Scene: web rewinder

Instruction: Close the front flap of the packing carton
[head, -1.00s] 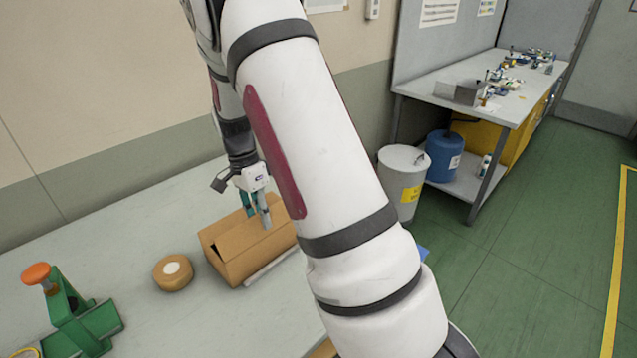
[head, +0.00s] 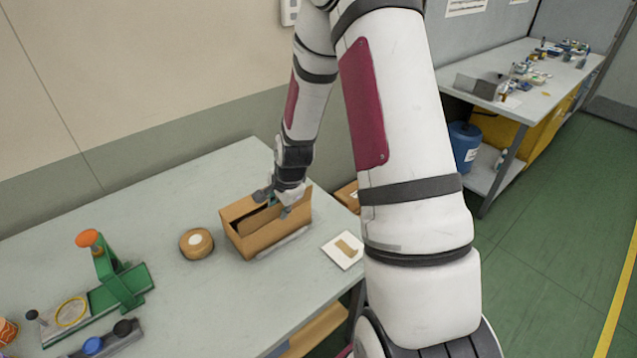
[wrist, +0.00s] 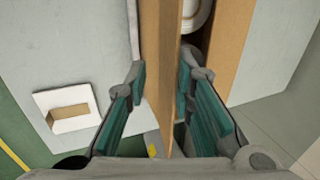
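The brown packing carton (head: 262,243) stands on the grey table in the head view, with its top partly open and dark inside. My gripper (head: 284,203) is at the carton's right part, over the opening. In the wrist view a cardboard panel (wrist: 160,60) runs upright between the two fingers of my gripper (wrist: 160,85). The fingers are apart, one on each side of the panel. I cannot tell whether this is the front flap or the wall under it. A white roll (wrist: 196,14) shows inside the carton.
A white square with a brown patch (head: 343,250) lies to the right near the table edge. Another brown box (head: 348,194) is behind it. The wall is behind the table.

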